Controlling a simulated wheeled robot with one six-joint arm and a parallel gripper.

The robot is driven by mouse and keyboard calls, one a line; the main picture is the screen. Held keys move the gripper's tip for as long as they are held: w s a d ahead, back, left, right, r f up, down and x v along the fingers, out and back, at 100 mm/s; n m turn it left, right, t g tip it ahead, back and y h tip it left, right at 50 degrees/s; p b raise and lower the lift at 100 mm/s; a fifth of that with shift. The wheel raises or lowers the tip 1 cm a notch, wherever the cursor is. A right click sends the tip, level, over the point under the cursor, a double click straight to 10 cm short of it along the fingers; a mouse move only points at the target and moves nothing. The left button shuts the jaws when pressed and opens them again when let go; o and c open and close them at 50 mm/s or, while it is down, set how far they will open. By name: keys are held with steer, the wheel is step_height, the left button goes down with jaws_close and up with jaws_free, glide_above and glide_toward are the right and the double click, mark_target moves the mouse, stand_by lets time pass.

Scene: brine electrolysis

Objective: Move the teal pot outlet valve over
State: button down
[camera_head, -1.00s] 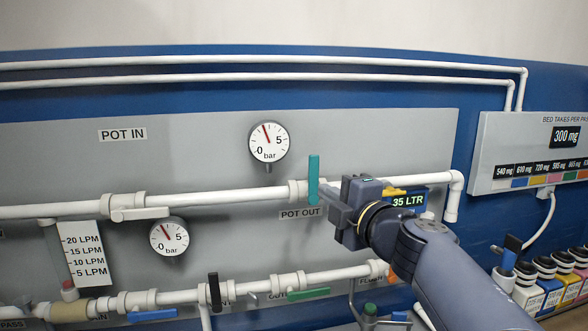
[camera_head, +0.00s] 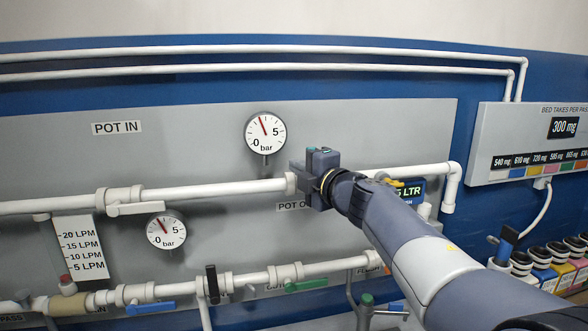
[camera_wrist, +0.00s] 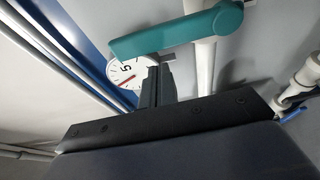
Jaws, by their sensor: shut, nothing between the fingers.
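The teal pot outlet valve handle (camera_wrist: 180,32) runs across the top of the wrist view, its pivot end at the upper right by a white pipe. In the head view my gripper (camera_head: 300,178) is in front of the valve on the POT OUT line and hides nearly all of the handle. The gripper also shows in the wrist view (camera_wrist: 158,80), its fingers shut with nothing between them. The fingertips are just below the teal handle in that picture. I cannot tell whether they touch it.
A pressure gauge (camera_head: 265,132) is above the pot outlet pipe (camera_head: 215,190). Below, another pipe carries a black handle (camera_head: 212,284), a green handle (camera_head: 306,285) and a blue handle (camera_head: 150,307). A yellow handle (camera_head: 409,187) is right of my gripper.

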steer(key=shift+w+d, duration=0.2)
steer(key=shift+d, duration=0.5)
steer(key=shift+w+d+m, duration=0.1)
steer(key=shift+d+m, duration=0.3)
steer(key=shift+m, duration=0.3)
steer(key=w+d+f+m+t+h+b, duration=0.1)
steer(key=d+f+m+t+b, duration=0.1)
steer(key=m, duration=0.7)
steer(key=w+d+f+m+t+h+b, duration=0.1)
steer(key=d+f+m+t+h+b, duration=0.1)
steer(key=m, duration=0.7)
steer(key=d+f+t+b, duration=0.1)
steer(key=d+t+b, duration=0.1)
steer(key=d+b, duration=0.1)
steer(key=shift+d+f+m+h+b, duration=0.15)
steer(key=shift+d+m+h+b, duration=0.2)
steer(key=shift+b, duration=0.45)
steer(key=shift+w, duration=0.1)
steer(key=s+d, duration=0.2)
steer(key=s, duration=0.7)
steer(key=shift+d+r+b, duration=0.3)
steer(key=shift+d+b, duration=0.05)
steer(key=shift+b, duration=0.05)
